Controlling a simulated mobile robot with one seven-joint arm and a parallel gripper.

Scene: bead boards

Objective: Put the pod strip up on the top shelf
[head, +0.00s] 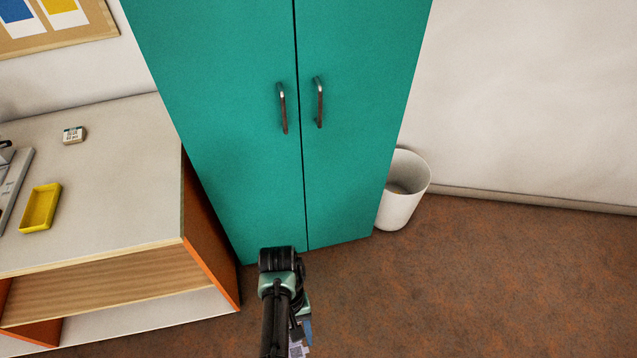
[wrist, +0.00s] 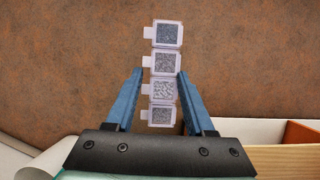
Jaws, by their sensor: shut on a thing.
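The pod strip (wrist: 164,62) is a pale strip of several square pods with grey speckled faces and small side tabs. In the wrist view it stands between the two blue fingers of my gripper (wrist: 157,74), which is shut on it. The strip sticks out past the fingertips, above the brown floor. In the head view, my gripper (head: 304,331) is low in the middle, in front of the cabinet, and part of the strip (head: 297,349) shows at the bottom edge. No top shelf can be made out in either view.
A tall teal cabinet (head: 236,150) has two closed doors with metal handles. A desk (head: 110,190) at left bears a yellow tray (head: 41,208) and a small labelled block (head: 74,135). A white bin (head: 399,208) stands right of the cabinet. The floor (head: 500,290) at right is clear.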

